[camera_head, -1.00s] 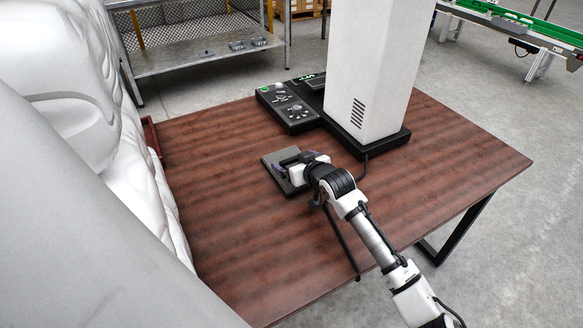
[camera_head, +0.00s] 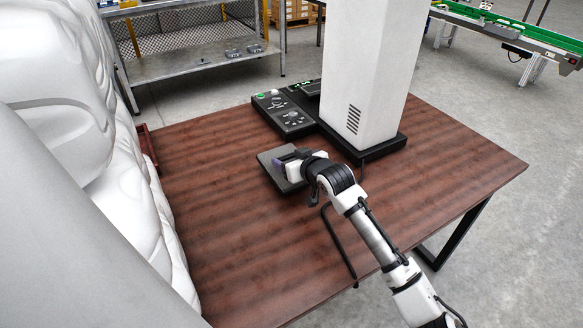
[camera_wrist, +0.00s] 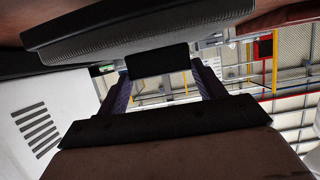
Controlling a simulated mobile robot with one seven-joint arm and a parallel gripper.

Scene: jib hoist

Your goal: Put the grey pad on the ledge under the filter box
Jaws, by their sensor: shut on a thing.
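The grey pad (camera_head: 268,165) is a dark flat square on the brown table, left of the white column's black base. My gripper (camera_head: 288,166) is over it, its purple-grey fingers partly hidden by my wrist. In the wrist view the gripper (camera_wrist: 162,75) is shut on a dark block that looks like the pad's grip, with the pad (camera_wrist: 130,38) across the top. I cannot tell whether the pad touches the table. A tall white housing with slots (camera_head: 365,70) stands on the table; I cannot tell whether it is the filter box. No ledge is clearly recognisable.
A black control box (camera_head: 285,115) sits on the table (camera_head: 230,240) behind the pad. White bulky wrapped shapes (camera_head: 60,120) crowd the left side. A metal bench (camera_head: 195,55) stands behind.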

